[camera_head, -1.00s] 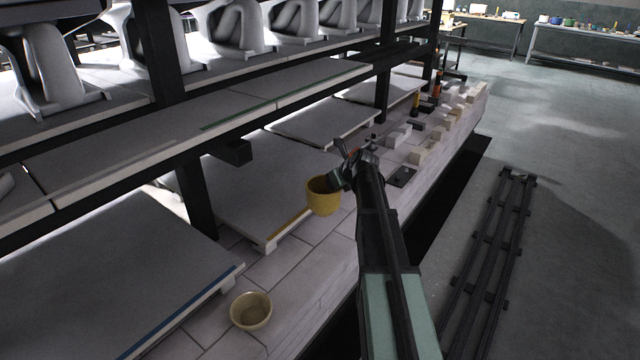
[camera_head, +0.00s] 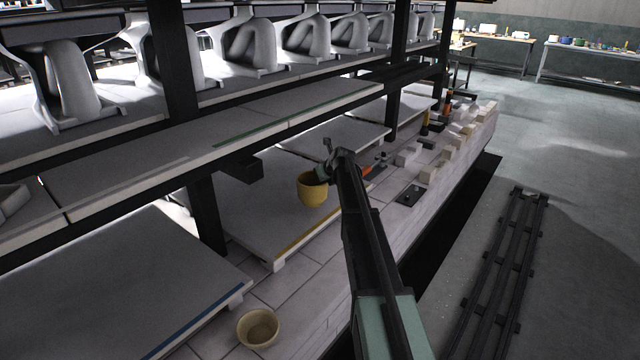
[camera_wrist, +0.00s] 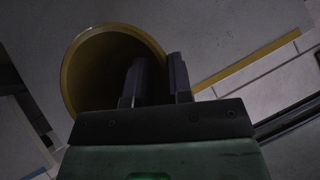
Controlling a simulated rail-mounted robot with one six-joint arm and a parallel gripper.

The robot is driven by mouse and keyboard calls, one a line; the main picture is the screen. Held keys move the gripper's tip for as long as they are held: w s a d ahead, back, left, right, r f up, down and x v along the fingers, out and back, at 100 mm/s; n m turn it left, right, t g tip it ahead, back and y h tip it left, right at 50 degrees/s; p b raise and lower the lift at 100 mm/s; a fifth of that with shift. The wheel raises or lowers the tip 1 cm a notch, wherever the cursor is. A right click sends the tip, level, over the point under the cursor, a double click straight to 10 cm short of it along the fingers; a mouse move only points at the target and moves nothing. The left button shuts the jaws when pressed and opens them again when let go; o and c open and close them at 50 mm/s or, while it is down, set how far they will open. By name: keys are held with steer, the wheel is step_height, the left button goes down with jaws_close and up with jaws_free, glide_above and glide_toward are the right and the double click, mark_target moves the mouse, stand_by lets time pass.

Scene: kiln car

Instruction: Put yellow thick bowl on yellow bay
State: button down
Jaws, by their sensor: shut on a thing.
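The yellow thick bowl (camera_head: 312,190) hangs at the end of my arm, over the lower shelf slab that has a yellow edge strip (camera_head: 302,238). That slab is the yellow bay (camera_head: 250,226). My gripper (camera_head: 325,174) is shut on the bowl's wall. In the wrist view, one finger of my gripper (camera_wrist: 158,82) is inside the bowl (camera_wrist: 75,72) and the other is outside. The yellow strip also shows in the wrist view (camera_wrist: 245,65), to the right of the bowl. The bowl looks raised above the slab; the exact gap is hard to tell.
A paler bowl (camera_head: 258,328) stands on the brick ledge in front, near a blue-striped slab (camera_head: 130,285). A dark post (camera_head: 206,215) and the upper shelf (camera_head: 200,140) are close to the left. Blocks (camera_head: 430,172) stand on the ledge beyond.

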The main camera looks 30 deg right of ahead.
steer(key=w, duration=0.3)
steer(key=shift+f, duration=0.1)
steer(key=f+b, duration=0.3)
steer(key=b, duration=0.1)
steer(key=shift+s+f, duration=0.25)
steer(key=shift+f, duration=0.1)
steer(key=shift+r, duration=0.2)
steer(key=shift+f, duration=0.1)
steer(key=c, duration=1)
jaws_free()
